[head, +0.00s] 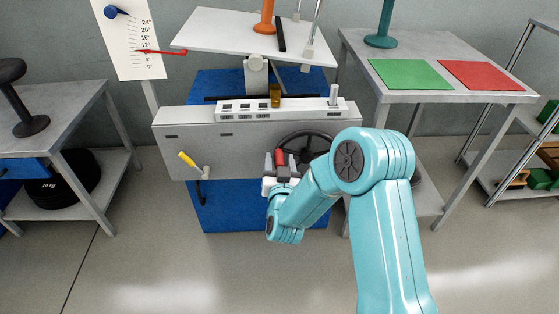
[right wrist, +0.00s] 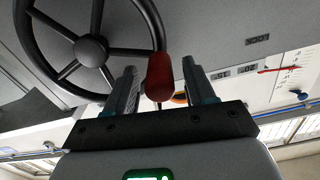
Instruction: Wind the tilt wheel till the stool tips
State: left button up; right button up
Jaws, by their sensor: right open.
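The dark tilt wheel (head: 308,133) sits on the front of the grey console, partly hidden behind my right arm. It also shows in the right wrist view (right wrist: 90,50), with its red handle (right wrist: 160,75) at the rim. My right gripper (right wrist: 159,70) is open, its two fingers on either side of the red handle; I cannot tell whether they touch it. An orange stool (head: 265,18), cut off by the top edge, stands on the white tilt plate (head: 215,28), which slopes. A red pointer (head: 165,52) lies across the lower half of the angle scale (head: 125,45).
The grey console (head: 230,150) carries a yellow-handled lever (head: 188,160). A table with a green mat (head: 410,74), a red mat (head: 485,75) and a teal stool (head: 382,30) stands right. A black stool (head: 30,110) stands on the left table. The front floor is clear.

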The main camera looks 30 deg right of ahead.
grip_shut()
jog(key=shift+s+d+r+m+b, duration=0.15)
jog(key=shift+d+r+m+b, duration=0.1)
jog(key=shift+m+b, duration=0.45)
jog(key=shift+d+r+m+b, duration=0.1)
jog(key=shift+r+m+b, duration=0.2)
jog(key=shift+b, duration=0.15)
jog(key=shift+s+r+m, duration=0.1)
jog(key=shift+r+m, duration=0.2)
grip_release()
jog(key=shift+d, duration=0.1)
